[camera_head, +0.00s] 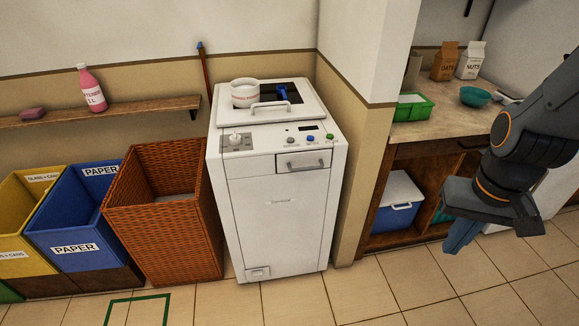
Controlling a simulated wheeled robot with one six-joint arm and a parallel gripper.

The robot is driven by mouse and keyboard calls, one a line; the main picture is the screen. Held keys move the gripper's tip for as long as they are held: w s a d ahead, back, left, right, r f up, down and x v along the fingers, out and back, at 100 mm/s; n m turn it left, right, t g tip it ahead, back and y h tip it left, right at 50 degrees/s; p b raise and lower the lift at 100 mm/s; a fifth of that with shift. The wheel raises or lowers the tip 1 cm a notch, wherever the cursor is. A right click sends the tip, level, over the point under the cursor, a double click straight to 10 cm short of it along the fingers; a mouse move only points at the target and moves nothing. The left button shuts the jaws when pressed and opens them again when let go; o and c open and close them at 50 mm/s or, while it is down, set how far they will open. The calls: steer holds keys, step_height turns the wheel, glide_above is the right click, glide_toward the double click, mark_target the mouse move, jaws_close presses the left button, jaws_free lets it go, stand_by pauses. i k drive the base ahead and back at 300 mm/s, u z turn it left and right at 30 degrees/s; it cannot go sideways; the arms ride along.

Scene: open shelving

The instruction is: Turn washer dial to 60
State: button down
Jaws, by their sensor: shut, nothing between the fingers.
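The white washer (275,210) stands upright against the wall in the middle of the view. Its dial (235,138) is a small white knob on a grey panel at the left of the sloped front control strip. The numbers around the dial are too small to read, and I cannot tell where it points. Several small buttons and a dark display (309,127) sit at the right of the strip. My gripper (458,240) hangs at the right of the view, fingers pointing down and closed together, empty and well apart from the washer.
A wicker basket (165,240) stands close left of the washer, with a blue paper bin (85,235) and a yellow bin beyond. A wall corner (365,130) juts out at the washer's right. A white cup (245,92) sits on the washer top. The tiled floor in front is clear.

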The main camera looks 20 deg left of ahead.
mark_target(235, 139)
steer(key=u, duration=1.4)
steer(key=i, duration=1.25)
steer(key=u, duration=0.1)
